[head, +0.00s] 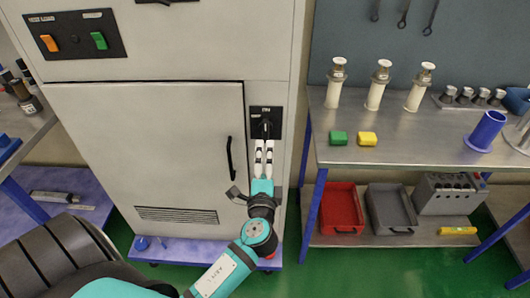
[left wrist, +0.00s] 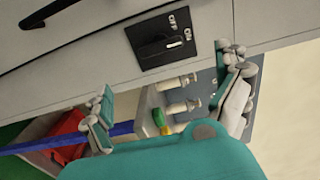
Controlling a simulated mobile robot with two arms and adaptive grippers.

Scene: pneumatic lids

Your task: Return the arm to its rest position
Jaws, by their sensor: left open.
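My left arm (head: 225,270) reaches up from the bottom of the head view toward the grey cabinet (head: 150,150). My left gripper (head: 264,145) is in front of the cabinet, just below the black rotary switch plate (head: 266,115). In the left wrist view the two fingers of the gripper (left wrist: 170,100) are spread wide with nothing between them. The switch plate (left wrist: 163,40) shows beyond the fingers there, with its dark knob apparently apart from them. My right gripper is not in view.
Right of the cabinet stands a metal workbench (head: 420,150) with several white cylinders, a green block (head: 338,138), a yellow block (head: 367,139) and a blue cup (head: 486,131). Its lower shelf holds a red bin (head: 342,207) and a grey bin (head: 390,208). The cabinet has a black door handle (head: 230,158).

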